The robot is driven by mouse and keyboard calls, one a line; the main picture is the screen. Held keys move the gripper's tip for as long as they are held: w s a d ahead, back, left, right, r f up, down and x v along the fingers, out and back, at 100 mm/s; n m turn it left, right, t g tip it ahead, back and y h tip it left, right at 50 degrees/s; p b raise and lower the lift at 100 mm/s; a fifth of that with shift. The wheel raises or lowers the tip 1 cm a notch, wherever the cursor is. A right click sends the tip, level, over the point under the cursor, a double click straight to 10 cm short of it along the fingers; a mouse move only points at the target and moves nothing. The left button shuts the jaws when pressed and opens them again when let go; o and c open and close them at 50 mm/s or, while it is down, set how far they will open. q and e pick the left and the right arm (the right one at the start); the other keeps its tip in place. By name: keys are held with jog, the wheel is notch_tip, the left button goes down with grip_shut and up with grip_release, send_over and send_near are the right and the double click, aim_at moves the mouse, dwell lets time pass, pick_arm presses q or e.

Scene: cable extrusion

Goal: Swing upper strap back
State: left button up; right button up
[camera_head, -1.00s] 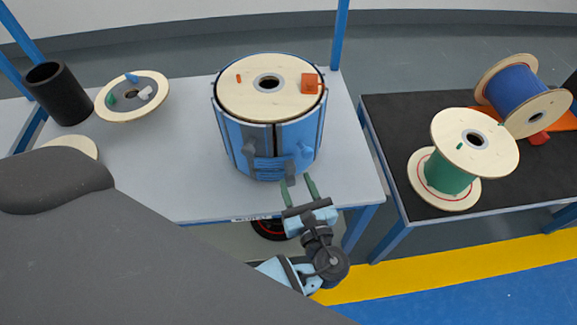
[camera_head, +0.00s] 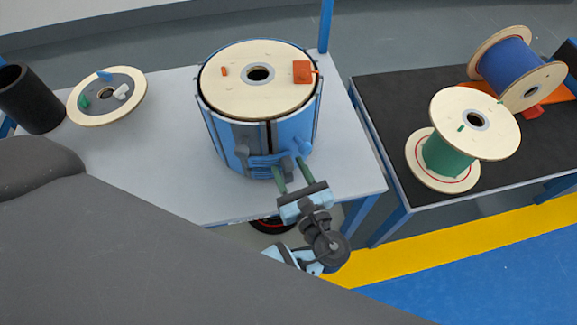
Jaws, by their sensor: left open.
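A blue drum (camera_head: 225,134) stands on the light grey table with a wooden spool (camera_head: 228,82) seated in its top. Blue straps (camera_head: 264,162) cross the drum's lower front, close together; I cannot tell the upper one clearly from the others. A grey knob (camera_head: 242,151) sits left of them, and a blue knob (camera_head: 303,146) sits to their right. My left gripper (camera_head: 292,175) is open, with its two green fingers pointing up at the drum's front right, beside the straps' right end. I cannot tell if they touch. My right gripper is not in view.
The table (camera_head: 180,170) also holds a black cylinder (camera_head: 32,101) and a wooden disc (camera_head: 78,114) with small parts on the left. A dark table (camera_head: 385,115) on the right holds a green spool (camera_head: 447,157) and a blue spool (camera_head: 505,68).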

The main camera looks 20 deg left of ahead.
pick_arm(q)
jog(key=shift+c, duration=0.4)
grip_shut()
